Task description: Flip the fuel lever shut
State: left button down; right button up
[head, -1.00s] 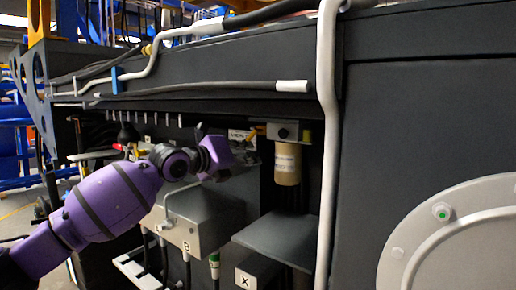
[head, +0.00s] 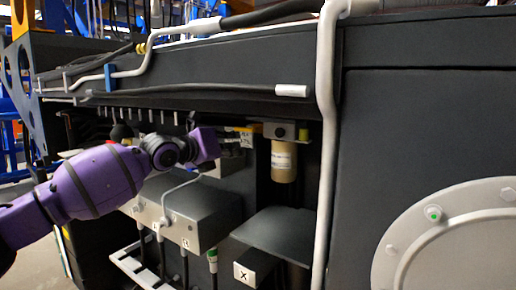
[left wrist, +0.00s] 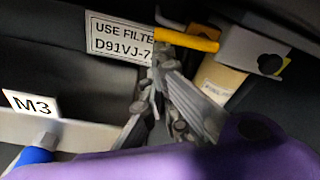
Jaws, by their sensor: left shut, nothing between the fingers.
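The yellow fuel lever (left wrist: 187,40) lies nearly level across the top middle of the left wrist view, by a grey bracket and the pale filter. My left gripper (left wrist: 163,62) is shut and empty, its grey fingertips just below the lever's left part. I cannot tell whether they touch it. In the head view, my left gripper (head: 230,143) reaches in from the left under the chassis beam, left of the filter (head: 284,160). My right gripper is not in view.
A "USE FILTER" label (left wrist: 120,40) is behind the fingers. An M3 tag (left wrist: 32,104) and blue part are at lower left. Below my arm is a grey box (head: 185,212) with cables. A white vertical pipe (head: 327,130) stands right of the filter.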

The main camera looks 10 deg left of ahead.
pick_arm(q)
jog(key=shift+r, duration=0.1)
dwell(0.6)
jog(key=v, duration=1.2)
